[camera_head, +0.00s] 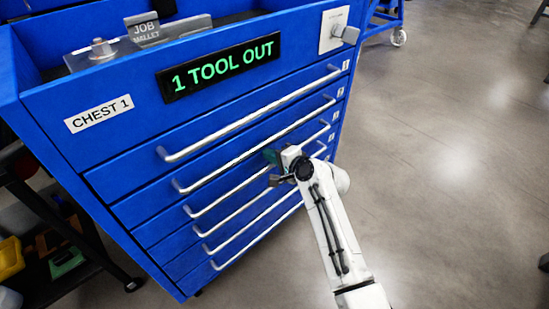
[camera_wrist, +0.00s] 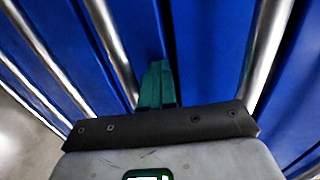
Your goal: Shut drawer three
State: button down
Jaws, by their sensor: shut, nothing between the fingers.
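The blue tool chest (camera_head: 100,140) labelled CHEST 1 has several stacked drawers with long silver bar handles. Drawer three (camera_head: 160,229), third from the top, has its handle (camera_head: 225,189) running up to the right. Its front looks roughly in line with its neighbours; a small gap cannot be judged. My gripper (camera_head: 271,155) is at the right half of the chest front, near the third handle. In the wrist view my gripper's green fingers (camera_wrist: 157,84) are together and empty, pointing at the blue fronts between two bars. Contact with the drawer cannot be told. My arm hides the right ends of lower handles.
A lit sign (camera_head: 220,68) reads 1 TOOL OUT. A grey lock (camera_head: 345,34) sits at the chest's upper right. A shelf with coloured bins (camera_head: 10,258) stands at the lower left. Open grey floor (camera_head: 450,170) lies to the right.

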jog(key=shift+w+a+r, duration=0.1)
jog(key=shift+w+r, duration=0.05)
jog(key=shift+r, duration=0.15)
jog(key=f+p+v, duration=0.1)
jog(key=p+v, duration=0.2)
jog(key=v, duration=0.8)
jog(key=s+d+f+n+g+h, duration=0.2)
jog(key=s+d+f, duration=0.25)
jog(key=s, duration=0.35)
jog(key=s+d+f+n+g+h, duration=0.2)
jog(key=s+d+f, duration=0.25)
jog(key=s, duration=0.35)
jog(key=s+d+f+n+g+h, duration=0.1)
jog(key=s+d+f+n+h, duration=0.15)
jog(key=s+d, duration=0.4)
jog(key=s+d+n+g+h, duration=0.15)
jog(key=s+d, duration=0.25)
jog(key=s, duration=0.6)
jog(key=s+d+n+g+h, duration=0.1)
jog(key=s+d+g+h, duration=0.2)
jog(key=s, duration=0.6)
notch_tip(320, 180, up, 16)
jog(key=p, duration=1.5)
jog(key=shift+s+d+y, duration=0.3)
jog(key=shift+d, duration=0.15)
